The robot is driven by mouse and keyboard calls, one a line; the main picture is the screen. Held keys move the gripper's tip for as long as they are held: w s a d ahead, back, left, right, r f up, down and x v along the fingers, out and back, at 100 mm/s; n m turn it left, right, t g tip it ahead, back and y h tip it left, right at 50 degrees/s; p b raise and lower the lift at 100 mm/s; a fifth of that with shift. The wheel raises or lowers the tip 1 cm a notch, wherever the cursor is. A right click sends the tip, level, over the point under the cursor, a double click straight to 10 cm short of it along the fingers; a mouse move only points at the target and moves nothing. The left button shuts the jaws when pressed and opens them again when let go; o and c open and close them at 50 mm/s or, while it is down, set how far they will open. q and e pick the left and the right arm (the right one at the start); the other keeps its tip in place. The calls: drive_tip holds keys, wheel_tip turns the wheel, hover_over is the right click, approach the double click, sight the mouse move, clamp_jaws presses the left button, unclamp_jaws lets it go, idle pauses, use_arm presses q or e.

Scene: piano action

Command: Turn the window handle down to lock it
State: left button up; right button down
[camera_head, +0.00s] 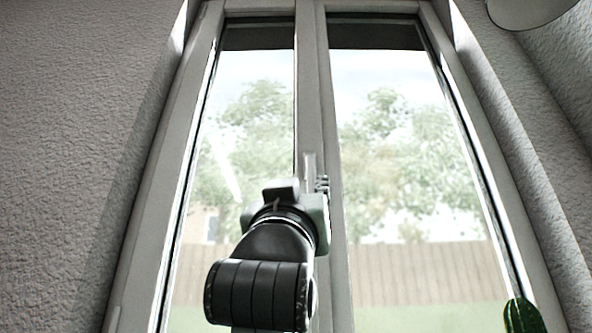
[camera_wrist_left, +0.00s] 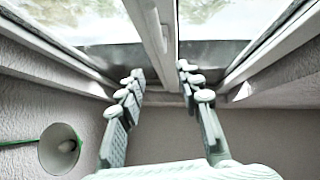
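The window handle (camera_head: 309,166) is a pale bar pointing up on the middle frame post of the window. Its lower part is hidden behind my left gripper in the head view. In the left wrist view, which looks upside down, the handle (camera_wrist_left: 152,30) runs down from the top edge. My left gripper (camera_head: 316,186) is in front of the post, close to the handle. In the left wrist view its fingers (camera_wrist_left: 160,72) are spread apart, with a clear gap between them. Whether they touch the handle cannot be told. My right gripper is not in view.
The window frame (camera_head: 340,280) holds two tall glass panes. Rough grey walls (camera_head: 70,130) flank it. A lampshade (camera_head: 528,10) hangs at the upper right and shows in the left wrist view (camera_wrist_left: 50,152). A green cactus-like plant (camera_head: 522,316) stands at the lower right.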

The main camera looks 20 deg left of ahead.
use_arm(q)
drive_tip(key=shift+s+d, duration=0.2)
drive_tip(key=shift+s, duration=2.15)
